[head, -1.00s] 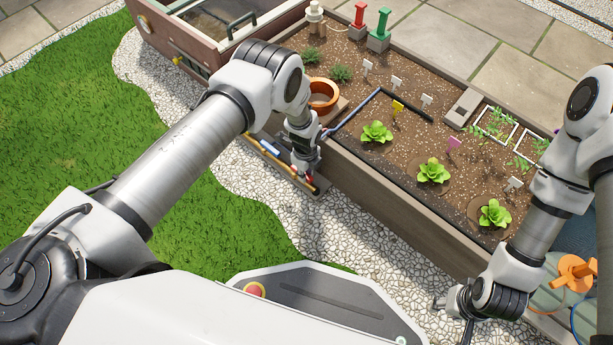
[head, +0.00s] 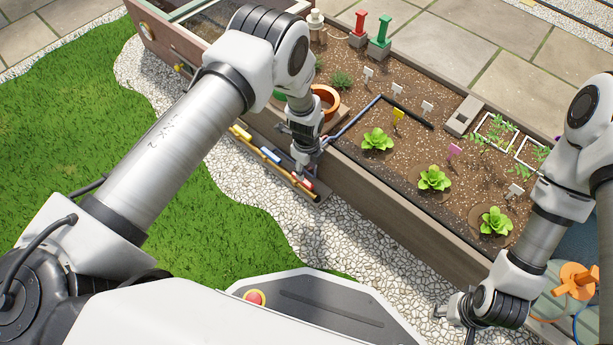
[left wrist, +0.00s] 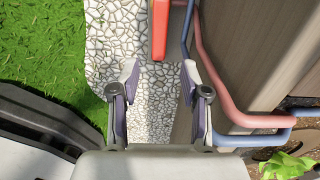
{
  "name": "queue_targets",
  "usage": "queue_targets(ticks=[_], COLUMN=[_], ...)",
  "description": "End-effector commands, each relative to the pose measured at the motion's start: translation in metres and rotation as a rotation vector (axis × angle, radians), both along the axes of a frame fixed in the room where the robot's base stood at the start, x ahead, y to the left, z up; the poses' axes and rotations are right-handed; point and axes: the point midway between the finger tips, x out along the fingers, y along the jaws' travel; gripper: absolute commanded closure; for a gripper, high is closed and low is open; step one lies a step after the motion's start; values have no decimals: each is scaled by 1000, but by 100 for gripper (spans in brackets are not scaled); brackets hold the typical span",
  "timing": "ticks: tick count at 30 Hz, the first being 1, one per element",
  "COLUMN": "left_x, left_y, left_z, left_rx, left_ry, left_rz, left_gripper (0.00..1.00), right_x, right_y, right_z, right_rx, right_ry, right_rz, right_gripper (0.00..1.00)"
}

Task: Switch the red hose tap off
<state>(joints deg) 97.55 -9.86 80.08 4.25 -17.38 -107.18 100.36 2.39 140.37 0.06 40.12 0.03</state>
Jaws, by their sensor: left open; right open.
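A row of tap levers runs along a pipe beside the planter's side wall. It has a yellow lever (head: 240,132), a blue lever (head: 270,155) and a red lever (head: 307,184) at the near end. The red lever also shows at the top of the left wrist view (left wrist: 160,28). My left gripper (left wrist: 159,80) is open and empty. In that view the red lever lies ahead of its fingertips, between their lines and apart from them. In the head view my left gripper (head: 300,168) is just beside the red lever. My right gripper (head: 442,308) is open at the lower right, away from the taps.
The planter (head: 350,195) stands close on the right of the taps. Blue and pink hoses (left wrist: 225,110) run near the left gripper's right finger. White gravel (head: 230,175) and grass (head: 80,130) lie on the other side. An orange handle (head: 575,278) is at far right.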

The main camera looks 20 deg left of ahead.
Motion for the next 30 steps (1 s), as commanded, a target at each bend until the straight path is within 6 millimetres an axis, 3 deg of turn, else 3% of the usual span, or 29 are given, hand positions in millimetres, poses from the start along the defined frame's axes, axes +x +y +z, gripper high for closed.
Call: queue_targets(ticks=[3, 7, 26, 28, 30], left_x=[1, 0, -2, -13, -48], left_y=[0, 0, 1, 12, 26], left_z=[29, 46, 55, 61, 58], left_rx=[0, 0, -1, -5, 0], left_ry=[-2, 0, 5, 35, 105], left_rz=[1, 1, 4, 29, 52], left_gripper=[54, 54, 54, 54, 54], right_x=[0, 0, 0, 0, 0], right_y=[0, 0, 0, 0, 0], right_z=[0, 0, 7, 21, 28], right_rx=[0, 0, 0, 0, 0], right_ry=[0, 0, 0, 1, 0], right_rz=[0, 0, 0, 0, 1], right_gripper=[54, 54, 54, 54, 54])
